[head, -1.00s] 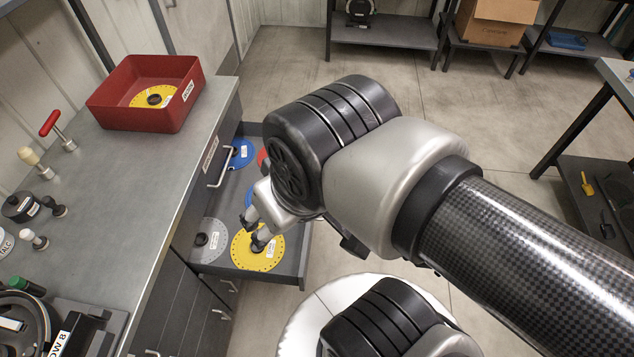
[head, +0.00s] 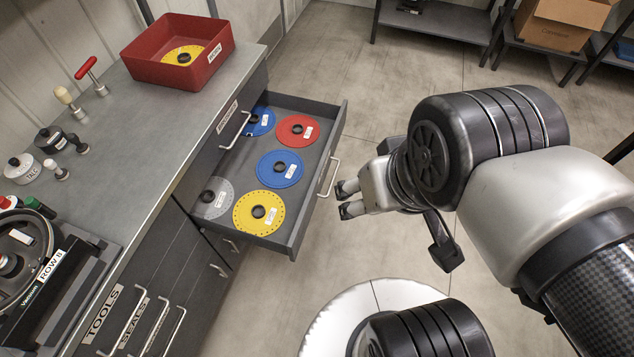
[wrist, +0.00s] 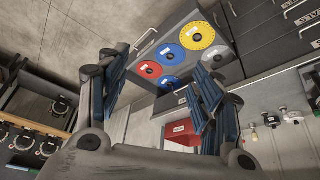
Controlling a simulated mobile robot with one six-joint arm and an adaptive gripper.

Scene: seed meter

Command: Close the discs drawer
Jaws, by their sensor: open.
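The discs drawer (head: 292,241) is pulled out from the grey cabinet and holds several discs: blue, red, yellow and grey. Its silver handle (head: 329,178) is on the outer front face. My gripper (head: 343,200) is open and empty, just outside the drawer front, to the right of the handle and apart from it. In the wrist view the open drawer (wrist: 185,38) shows beyond my spread fingers (wrist: 165,92). The handle also shows in the wrist view (wrist: 143,41).
A red bin (head: 196,72) with a yellow disc stands on the grey counter (head: 150,110). Closed drawers labelled TOOLS (head: 103,315) and SEALS lie nearer. Shelves with a cardboard box (head: 562,22) stand at the back. The floor beyond the drawer is clear.

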